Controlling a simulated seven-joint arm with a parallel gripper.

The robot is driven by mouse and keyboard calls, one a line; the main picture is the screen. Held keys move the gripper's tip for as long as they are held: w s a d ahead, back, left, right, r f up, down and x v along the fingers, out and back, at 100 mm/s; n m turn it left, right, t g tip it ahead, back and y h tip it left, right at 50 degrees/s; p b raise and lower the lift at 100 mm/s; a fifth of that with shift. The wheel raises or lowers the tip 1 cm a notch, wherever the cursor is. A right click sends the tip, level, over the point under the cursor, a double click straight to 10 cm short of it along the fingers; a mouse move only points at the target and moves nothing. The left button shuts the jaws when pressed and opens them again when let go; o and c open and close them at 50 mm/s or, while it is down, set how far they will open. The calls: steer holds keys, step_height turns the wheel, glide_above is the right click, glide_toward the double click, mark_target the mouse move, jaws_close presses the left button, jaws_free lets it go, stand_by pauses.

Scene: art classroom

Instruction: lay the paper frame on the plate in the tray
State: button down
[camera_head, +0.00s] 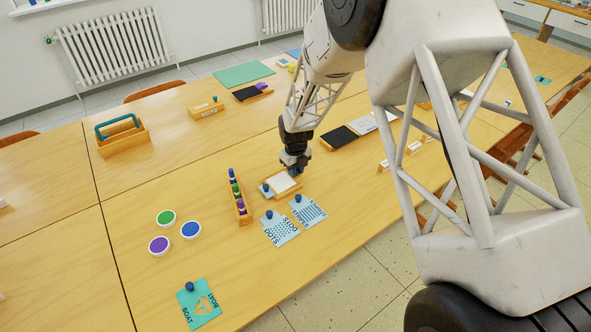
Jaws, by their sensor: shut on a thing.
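My gripper (296,169) is low over the middle of the table, at the far edge of a small wooden tray. It is shut on what looks like the paper frame (283,182), a white sheet with a pale wooden border. The frame is over the tray (290,192); I cannot tell whether it touches it. A light blue plate with a dark blue knob (266,187) shows at the left of the frame. The rest of the plate and the jaw tips are hidden.
A wooden rack of coloured knobs (239,202) stands just left of the tray. Blue DOTS (281,228) and striped (308,211) plates lie in front. Paint cups (190,229) and a BOAT plate (201,306) lie front left. A black panel (339,138) lies behind right.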

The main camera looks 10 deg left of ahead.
stand_by(0.3)
steer(key=c, duration=0.9)
jaws_free()
steer(key=shift+o, duration=1.1)
steer(key=shift+r, duration=0.2)
steer(key=shift+r, duration=2.75)
